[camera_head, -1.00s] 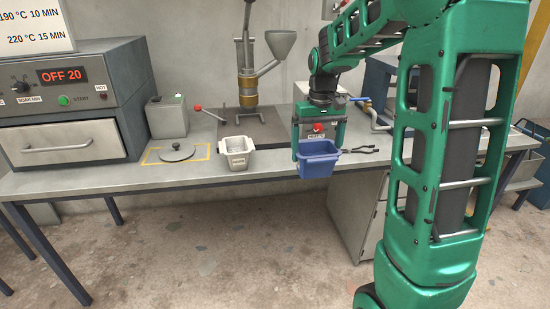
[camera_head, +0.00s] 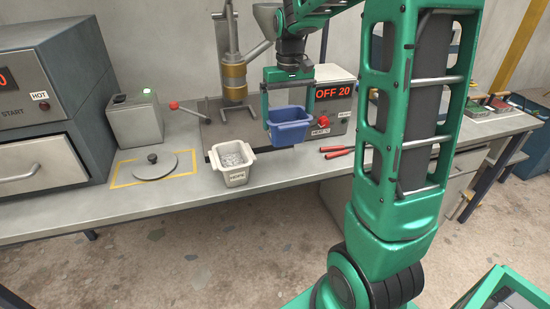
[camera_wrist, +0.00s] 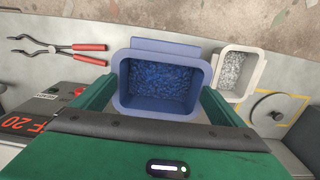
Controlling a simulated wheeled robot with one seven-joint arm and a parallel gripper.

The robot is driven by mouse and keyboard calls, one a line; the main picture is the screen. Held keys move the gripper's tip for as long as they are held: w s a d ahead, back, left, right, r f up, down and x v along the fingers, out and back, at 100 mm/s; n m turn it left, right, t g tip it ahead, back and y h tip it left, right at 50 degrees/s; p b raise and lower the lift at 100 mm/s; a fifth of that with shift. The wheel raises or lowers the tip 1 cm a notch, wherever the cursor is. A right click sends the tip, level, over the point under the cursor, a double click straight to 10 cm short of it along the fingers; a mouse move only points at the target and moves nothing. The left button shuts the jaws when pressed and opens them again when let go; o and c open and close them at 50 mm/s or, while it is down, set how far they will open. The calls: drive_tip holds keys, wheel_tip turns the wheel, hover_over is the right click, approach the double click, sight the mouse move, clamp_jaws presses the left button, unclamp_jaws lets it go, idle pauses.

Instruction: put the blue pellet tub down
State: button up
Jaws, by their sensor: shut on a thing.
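The blue pellet tub (camera_head: 289,126) hangs between the fingers of my green gripper (camera_head: 289,108), which is shut on it. In the head view it is over the bench near its front part, right of the white tub; the gap beneath it is hard to judge. In the wrist view the blue tub (camera_wrist: 160,108) is upright with blue pellets inside, and my gripper (camera_wrist: 155,100) spans it.
A white tub (camera_head: 234,165) with pale pellets stands to its left. Red-handled pliers (camera_head: 337,152) lie to its right. A press (camera_head: 234,80) and a control box (camera_head: 332,98) stand behind. A round lid (camera_head: 154,167) lies inside a yellow outline. Bare bench (camera_head: 285,167) shows in front.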

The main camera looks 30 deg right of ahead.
drive_tip(key=shift+w+f, duration=0.15)
drive_tip(key=shift+f, duration=4.8)
drive_tip(key=shift+f, duration=0.1)
drive_tip(key=o, duration=1.1)
